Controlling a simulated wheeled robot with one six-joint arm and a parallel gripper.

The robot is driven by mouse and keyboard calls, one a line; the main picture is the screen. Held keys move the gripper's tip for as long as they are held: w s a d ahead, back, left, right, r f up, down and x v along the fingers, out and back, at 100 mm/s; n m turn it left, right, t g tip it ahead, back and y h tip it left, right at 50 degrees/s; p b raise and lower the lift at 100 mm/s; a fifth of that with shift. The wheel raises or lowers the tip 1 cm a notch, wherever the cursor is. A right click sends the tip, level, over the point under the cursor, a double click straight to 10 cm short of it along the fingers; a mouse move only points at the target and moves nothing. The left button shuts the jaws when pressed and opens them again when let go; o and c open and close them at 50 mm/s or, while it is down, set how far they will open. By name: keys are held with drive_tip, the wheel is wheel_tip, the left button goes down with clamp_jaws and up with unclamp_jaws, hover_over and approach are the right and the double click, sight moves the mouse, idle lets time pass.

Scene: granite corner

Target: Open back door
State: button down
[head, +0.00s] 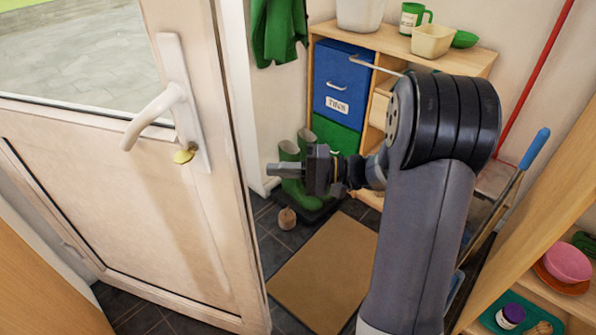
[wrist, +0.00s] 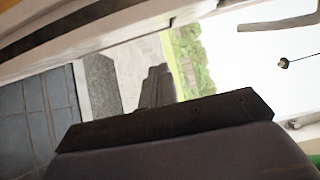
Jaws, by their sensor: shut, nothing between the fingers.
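The white back door (head: 150,220) fills the left of the head view, with a glass pane in its upper part. Its free edge stands out over the floor, apart from the white wall end behind, so it looks ajar. The white lever handle (head: 158,108) is near that edge, with a brass key (head: 184,156) below it. My gripper (head: 272,170) is shut and empty, just right of the door edge, pointing left, lower than the handle. The wrist view shows the shut fingers (wrist: 157,86) against paving and grass. Whether they touch the door I cannot tell.
A brown mat (head: 325,270) lies on dark tiles below my gripper. Green boots (head: 300,175) stand behind it, before a wooden shelf (head: 400,45) with a blue drawer (head: 340,85). Another wooden shelf (head: 560,180) with bowls closes the right side.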

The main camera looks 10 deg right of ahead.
drive_tip(key=shift+s+a+b, duration=0.1)
drive_tip(key=shift+s+a, duration=0.35)
drive_tip(key=shift+a, duration=0.4)
drive_tip(key=shift+s+a+b, duration=0.15)
drive_tip(key=shift+s+a, duration=0.25)
drive_tip(key=shift+a, duration=0.4)
drive_tip(key=shift+s+a+b, duration=0.1)
drive_tip(key=shift+s+a, duration=0.35)
drive_tip(key=shift+a, duration=0.4)
